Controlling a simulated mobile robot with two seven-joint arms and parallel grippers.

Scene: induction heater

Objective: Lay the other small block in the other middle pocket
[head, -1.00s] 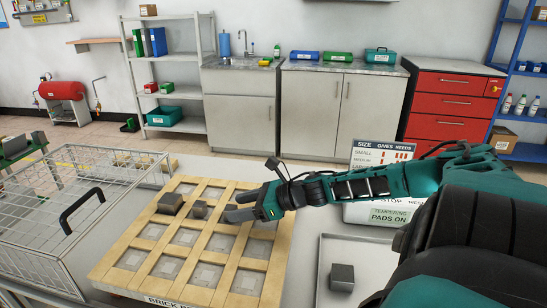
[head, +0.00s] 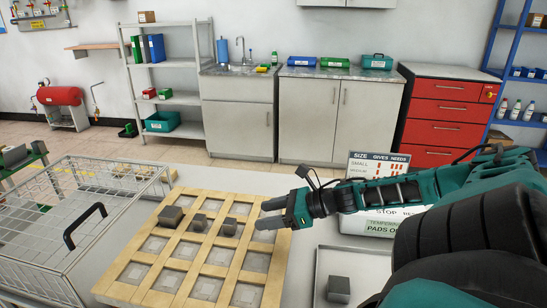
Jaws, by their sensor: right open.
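The wooden grid tray (head: 190,264) has square pockets with pale pads. A small grey block (head: 199,222) and another small grey block (head: 229,227) are at the two middle pockets. My left gripper is not in view.
A wire basket with a black handle (head: 85,226) stands close on the left. A metal tray (head: 319,262) at the lower right holds a grey block (head: 339,289). A size sign (head: 368,160) stands behind my right arm.

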